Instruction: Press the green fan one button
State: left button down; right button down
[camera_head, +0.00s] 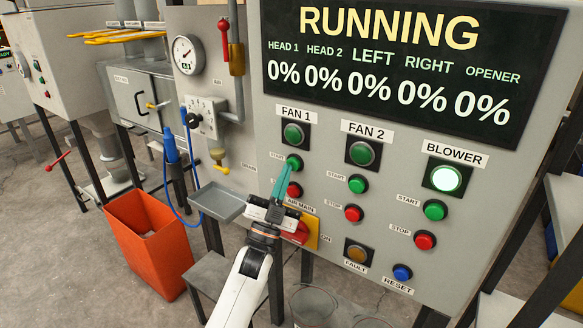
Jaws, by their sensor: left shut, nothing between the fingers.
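The control panel (396,215) fills the middle and right of the head view. The green fan one start button (294,162) sits under the FAN 1 label and its dark green indicator lamp (293,134). My left gripper (281,172) is shut and empty. Its teal fingertips are at the lower left edge of the green button; I cannot tell whether they touch it. The red fan one stop button (294,190) is just below, partly hidden by the fingers. My right gripper is not in view.
Fan two has a green start button (358,184) and a red stop button (353,213). The blower lamp (445,178) is lit. A red-and-yellow main switch (311,232) is close to my left wrist. A grey tray (218,203) and an orange bin (150,240) are at left.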

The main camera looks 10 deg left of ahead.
pick_arm(q)
jog(key=shift+w+d+b, duration=0.2)
jog(key=shift+w+b, duration=0.2)
jog(key=shift+w, duration=0.15)
dwell(0.7)
jog(key=shift+s+a, duration=0.1)
jog(key=shift+s, duration=0.05)
jog(key=shift+s+a+p, duration=0.25)
jog(key=shift+s+p, duration=0.25)
jog(key=shift+s, duration=0.25)
jog(key=s, duration=0.1)
jog(key=s+a+p, duration=0.1)
jog(key=s, duration=0.1)
jog(key=s+p, duration=0.1)
jog(key=shift+s+a, duration=0.35)
dwell(0.6)
